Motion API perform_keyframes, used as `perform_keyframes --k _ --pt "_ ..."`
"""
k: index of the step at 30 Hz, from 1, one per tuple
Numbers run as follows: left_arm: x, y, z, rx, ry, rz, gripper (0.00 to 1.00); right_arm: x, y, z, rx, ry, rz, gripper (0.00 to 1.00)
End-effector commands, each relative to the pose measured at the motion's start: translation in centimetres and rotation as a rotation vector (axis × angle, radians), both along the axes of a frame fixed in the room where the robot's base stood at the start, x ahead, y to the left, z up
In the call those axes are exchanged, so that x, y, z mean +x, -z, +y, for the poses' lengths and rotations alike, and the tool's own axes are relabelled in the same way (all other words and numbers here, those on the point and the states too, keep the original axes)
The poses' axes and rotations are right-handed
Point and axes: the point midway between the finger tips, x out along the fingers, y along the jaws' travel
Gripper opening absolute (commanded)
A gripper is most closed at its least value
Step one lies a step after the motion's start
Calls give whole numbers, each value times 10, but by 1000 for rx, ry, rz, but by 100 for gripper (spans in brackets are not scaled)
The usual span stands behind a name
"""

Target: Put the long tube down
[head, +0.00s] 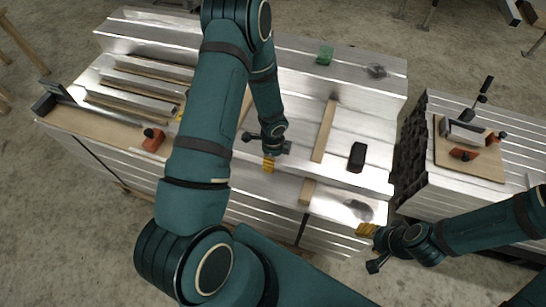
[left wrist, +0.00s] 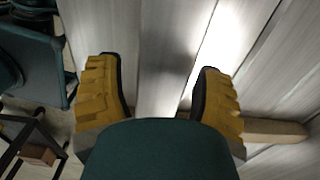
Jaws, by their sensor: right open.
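Long silvery bars (head: 150,83) lie side by side on the left part of the large aluminium stack; I cannot tell which, if any, is the long tube. My left gripper (head: 268,163) hangs over the front of the stack, to the right of these bars. In the left wrist view its yellow fingers (left wrist: 160,95) stand wide apart, with bare ribbed metal beyond and nothing clearly held. My right gripper (head: 367,230), with yellow fingertips, is open and empty beside the stack's front right corner.
Wooden strips (head: 325,131) lie on the stack, with a black block (head: 357,157), a green block (head: 325,55) and an orange-red clamp-like piece (head: 153,140). A second stack at right carries a wooden board (head: 483,164). A gap separates the stacks.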

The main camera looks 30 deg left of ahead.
Motion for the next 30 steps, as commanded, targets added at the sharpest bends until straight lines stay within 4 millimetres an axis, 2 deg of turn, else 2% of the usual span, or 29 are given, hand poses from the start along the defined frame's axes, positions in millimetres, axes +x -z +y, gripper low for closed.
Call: perform_keyframes --k 7,11,24,30 --pt "0 -3 0 0 0 0 67 0 -3 0 0 0 0 47" --pt "0 -13 0 0 0 0 67 0 -13 0 0 1 0 47" --pt "1 -103 1 1 -2 -3 67 7 -34 -1 -3 13 -15 47" --pt "0 -126 0 0 -1 -2 67 9 -39 -1 -5 17 -19 47"
